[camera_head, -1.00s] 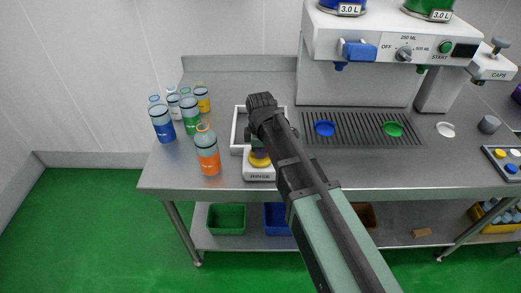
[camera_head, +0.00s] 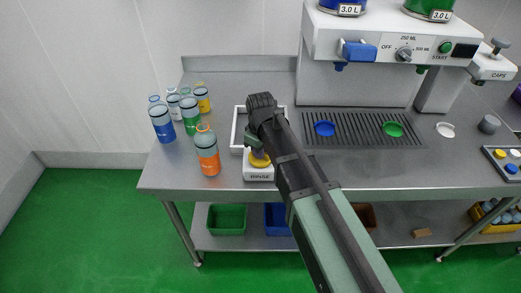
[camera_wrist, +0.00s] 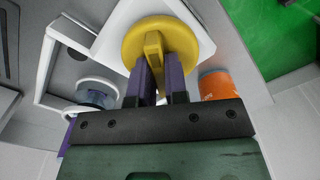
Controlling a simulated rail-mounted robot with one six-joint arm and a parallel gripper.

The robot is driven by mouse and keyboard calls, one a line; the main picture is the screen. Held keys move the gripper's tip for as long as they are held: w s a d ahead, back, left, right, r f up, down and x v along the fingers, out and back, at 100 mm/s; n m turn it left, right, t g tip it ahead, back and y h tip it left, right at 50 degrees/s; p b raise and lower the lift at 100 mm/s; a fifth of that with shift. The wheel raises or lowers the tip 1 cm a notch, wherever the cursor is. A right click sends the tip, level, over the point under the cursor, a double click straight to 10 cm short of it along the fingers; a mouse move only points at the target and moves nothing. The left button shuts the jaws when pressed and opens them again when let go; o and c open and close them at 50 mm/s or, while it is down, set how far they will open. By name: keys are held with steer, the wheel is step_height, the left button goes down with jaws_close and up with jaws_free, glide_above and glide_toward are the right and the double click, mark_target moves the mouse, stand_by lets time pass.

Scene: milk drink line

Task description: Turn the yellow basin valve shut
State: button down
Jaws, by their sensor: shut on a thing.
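The yellow basin valve (camera_head: 261,161) sits on the white block labelled RINSE (camera_head: 260,175) at the front of the counter. In the wrist view the valve (camera_wrist: 182,35) is a round yellow disc with a raised bar handle. My gripper (camera_wrist: 161,72) points at it, its two purple fingers on either side of the bar and shut on it. In the head view my gripper (camera_head: 256,148) is above the valve and partly hidden by my arm, which covers some of the block and basin.
A white-rimmed basin (camera_head: 239,132) lies behind the valve. An orange-labelled bottle (camera_head: 208,155) stands close to the left, with several other bottles behind it. The drip grate (camera_head: 360,128) with blue and green discs lies to the right.

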steer(key=m, duration=0.5)
steer(key=shift+m, duration=0.3)
steer(key=m, duration=0.5)
stand_by(0.4)
steer(key=c, duration=1.1)
jaws_free()
steer(key=shift+c, duration=0.2)
step_height(320, 180, up, 11)
steer(key=p, duration=1)
steer(key=shift+p, duration=0.4)
